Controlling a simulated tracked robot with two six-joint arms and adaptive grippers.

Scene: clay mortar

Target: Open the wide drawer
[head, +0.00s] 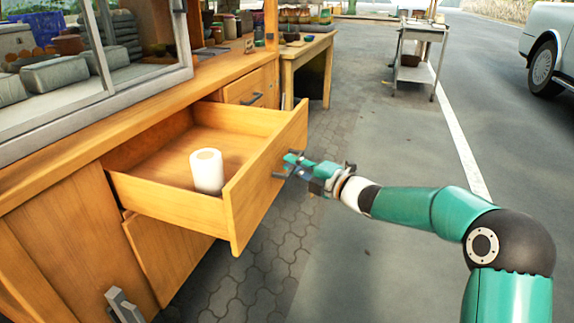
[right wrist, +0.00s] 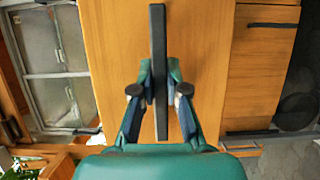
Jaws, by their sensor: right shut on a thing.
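The wide drawer (head: 268,180) is pulled well out of the wooden counter in the head view. A white cylinder (head: 207,172) stands upright inside it. My right gripper (head: 292,166) is at the drawer's front and shut on its dark bar handle. In the right wrist view the drawer front (right wrist: 205,60) fills the middle, and the dark handle (right wrist: 158,50) runs between the fingers of my right gripper (right wrist: 160,92). My left gripper is not in view.
A smaller drawer (head: 251,88) with a dark handle is shut behind the wide one. A grey handle (head: 124,305) shows low on the counter front. A metal cart (head: 418,60) and a car (head: 548,45) stand farther off. The pavement beside the drawer is clear.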

